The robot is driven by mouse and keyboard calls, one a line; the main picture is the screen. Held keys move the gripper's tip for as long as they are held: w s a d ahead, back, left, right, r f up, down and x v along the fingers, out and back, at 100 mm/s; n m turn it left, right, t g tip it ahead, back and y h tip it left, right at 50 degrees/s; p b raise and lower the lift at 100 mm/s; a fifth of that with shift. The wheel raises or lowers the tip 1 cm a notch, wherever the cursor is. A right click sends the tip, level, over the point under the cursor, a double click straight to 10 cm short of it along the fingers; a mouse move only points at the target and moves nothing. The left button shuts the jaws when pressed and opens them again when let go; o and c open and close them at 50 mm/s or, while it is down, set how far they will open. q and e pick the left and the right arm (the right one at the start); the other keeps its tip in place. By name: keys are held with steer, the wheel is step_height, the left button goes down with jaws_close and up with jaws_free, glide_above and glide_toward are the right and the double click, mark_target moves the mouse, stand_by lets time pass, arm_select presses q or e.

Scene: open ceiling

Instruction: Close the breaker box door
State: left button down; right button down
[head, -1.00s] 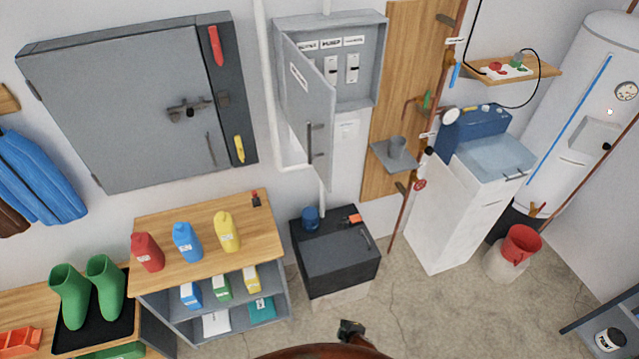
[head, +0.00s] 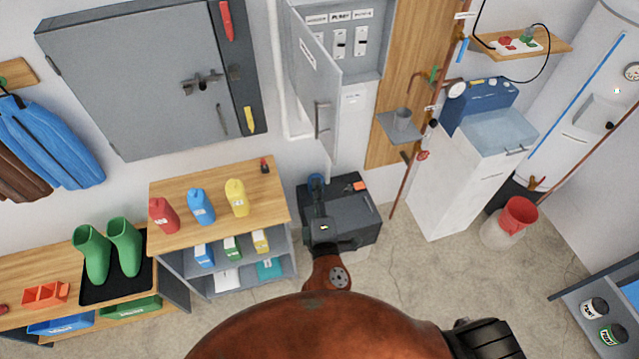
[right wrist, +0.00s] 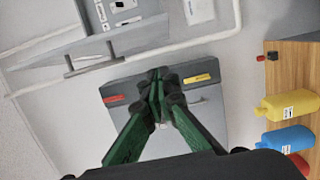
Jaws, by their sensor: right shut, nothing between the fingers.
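The grey breaker box (head: 373,70) hangs on the wall at top centre in the head view, its labelled switches exposed. Its door (head: 312,85) is hinged at the left and stands open, swung out into the room, with a bar handle (head: 322,120) near its free edge. My right gripper (head: 317,182) is below the door in the picture, in front of the black chest, apart from the door. In the right wrist view its green fingers (right wrist: 157,80) are shut with nothing between them. The door handle (right wrist: 95,66) shows there at upper left, clear of the fingertips. My left gripper is not in view.
A large grey wall cabinet (head: 140,85) is left of the breaker box. A white pipe (head: 279,85) runs between them. A shelf unit with bottles (head: 215,215) stands lower left. A small shelf with a cup (head: 400,128) is to the right. The black chest (head: 350,215) is below.

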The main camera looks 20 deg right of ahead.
steer(key=w+d+p, duration=0.3)
steer(key=w+d, duration=0.2)
steer(key=w, duration=0.2)
steer(key=shift+w, duration=0.35)
steer(key=shift+d, duration=0.15)
